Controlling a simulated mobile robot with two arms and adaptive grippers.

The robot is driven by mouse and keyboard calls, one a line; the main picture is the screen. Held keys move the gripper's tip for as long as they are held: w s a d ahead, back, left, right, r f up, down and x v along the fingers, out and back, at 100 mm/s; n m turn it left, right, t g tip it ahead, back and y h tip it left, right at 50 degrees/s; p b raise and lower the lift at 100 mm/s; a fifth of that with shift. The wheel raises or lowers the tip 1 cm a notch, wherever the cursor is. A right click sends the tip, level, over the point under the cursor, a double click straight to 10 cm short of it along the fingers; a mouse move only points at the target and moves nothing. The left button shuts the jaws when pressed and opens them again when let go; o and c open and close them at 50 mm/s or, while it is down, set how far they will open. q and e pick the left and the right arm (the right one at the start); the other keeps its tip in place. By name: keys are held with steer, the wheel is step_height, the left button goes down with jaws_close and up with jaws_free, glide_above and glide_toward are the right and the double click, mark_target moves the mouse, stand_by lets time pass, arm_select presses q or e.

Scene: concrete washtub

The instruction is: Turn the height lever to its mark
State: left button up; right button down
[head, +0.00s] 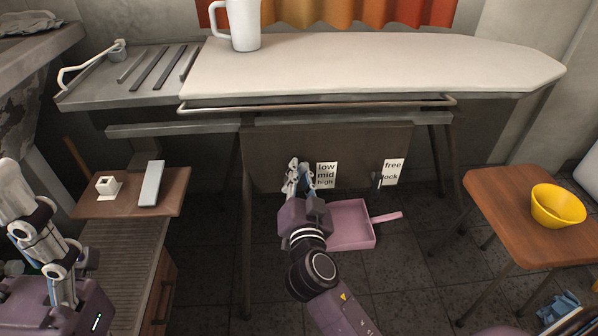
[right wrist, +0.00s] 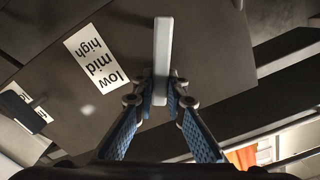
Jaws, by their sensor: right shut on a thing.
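The height lever (right wrist: 163,45) is a pale grey bar on the dark panel under the ironing board. In the right wrist view it stands between the blue-padded fingers of my right gripper (right wrist: 160,98), which is shut on it. In the head view my right gripper (head: 298,178) covers most of the lever. A white label reading low, mid, high (head: 327,175) is just right of the gripper; it also shows in the right wrist view (right wrist: 95,61). I cannot tell which word the lever points at. My left gripper (head: 38,235) is at the left edge, away from the panel; its fingertips are unclear.
A second label, free and lock (head: 392,172), has a small dark lever (head: 377,181) beside it. The ironing board (head: 370,65) overhangs the panel. A pink dustpan (head: 350,226) lies on the floor below. A stool with a yellow bowl (head: 558,205) stands right.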

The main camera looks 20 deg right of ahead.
steer(key=shift+f, duration=0.1)
steer(key=c, duration=1.9)
jaws_free()
steer(key=shift+c, duration=0.2)
steer(key=v, duration=1.2)
